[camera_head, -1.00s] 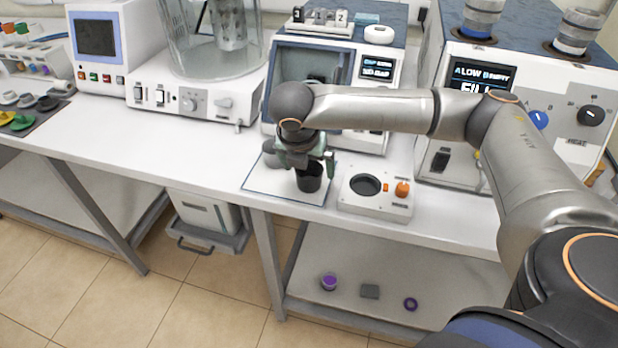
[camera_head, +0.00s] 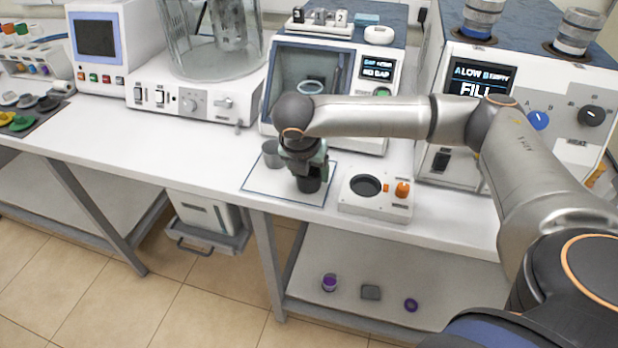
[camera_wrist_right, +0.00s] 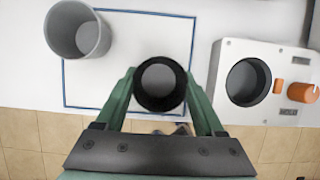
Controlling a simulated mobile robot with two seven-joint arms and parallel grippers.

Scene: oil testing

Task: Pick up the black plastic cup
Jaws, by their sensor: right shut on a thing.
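The black plastic cup (camera_head: 309,184) stands on the white, blue-edged mat (camera_head: 262,186) near the table's front edge. My right gripper (camera_head: 308,168) is over it, pointing down, and hides its upper part in the head view. In the right wrist view the black cup (camera_wrist_right: 160,84) is seen from above, its round opening between the two green fingers of my right gripper (camera_wrist_right: 160,95). The fingers are shut on it from both sides. The cup looks upright; whether it touches the mat is hard to tell. My left gripper is not in view.
A grey cup (camera_head: 271,153) stands on the mat, left of the black cup; it also shows in the wrist view (camera_wrist_right: 78,30). A white box with a round well and orange knob (camera_head: 377,193) is close on the right. Machines line the back.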

